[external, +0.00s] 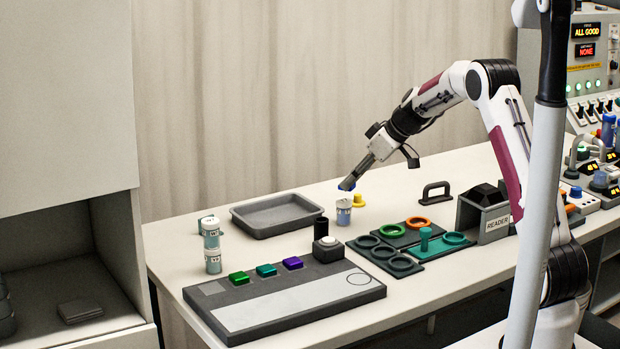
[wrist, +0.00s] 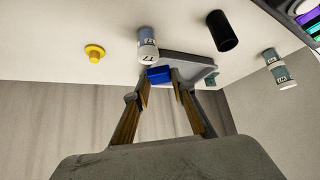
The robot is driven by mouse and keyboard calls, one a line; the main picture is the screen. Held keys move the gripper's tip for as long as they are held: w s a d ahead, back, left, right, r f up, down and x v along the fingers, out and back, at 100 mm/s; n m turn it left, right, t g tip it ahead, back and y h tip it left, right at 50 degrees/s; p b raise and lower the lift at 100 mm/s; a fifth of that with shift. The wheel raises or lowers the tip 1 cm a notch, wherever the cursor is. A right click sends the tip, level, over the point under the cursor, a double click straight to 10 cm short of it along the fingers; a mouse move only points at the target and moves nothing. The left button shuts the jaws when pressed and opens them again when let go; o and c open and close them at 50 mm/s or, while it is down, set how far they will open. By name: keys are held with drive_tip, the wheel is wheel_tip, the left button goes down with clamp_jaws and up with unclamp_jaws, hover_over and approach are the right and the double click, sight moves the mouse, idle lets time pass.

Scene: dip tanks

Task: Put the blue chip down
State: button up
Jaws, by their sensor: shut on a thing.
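My gripper (external: 349,182) is tilted down over the white bench, shut on the blue chip (external: 345,186). In the wrist view the blue chip (wrist: 158,74) sits between the two fingertips of my gripper (wrist: 160,80). The chip is held above or close by a labelled vial with pale blue contents (external: 343,213), which also shows just beyond the chip in the wrist view (wrist: 148,46). I cannot tell whether chip and vial touch.
A yellow knob (external: 358,200) stands right of the vial, a black cylinder (external: 321,228) in front. A grey tray (external: 240,223) lies left, near stacked vials (external: 212,241). A board (external: 235,317) with green, teal and purple chips, ring holders (external: 413,245) and a reader (external: 487,215) surround the area.

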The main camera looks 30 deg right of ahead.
drive_tip(key=d+m+t+h, duration=0.1)
drive_tip(key=d+m+h, duration=0.3)
drive_tip(key=d, duration=1.4)
drive_tip(key=shift+f+m, duration=0.2)
drive_tip(key=shift+m, duration=1.1)
drive_tip(key=shift+d+f, duration=0.1)
drive_tip(key=shift+f, duration=3.05)
drive_tip(key=shift+f, duration=1.9)
drive_tip(key=shift+f, duration=0.1)
drive_tip(key=o, duration=1.1)
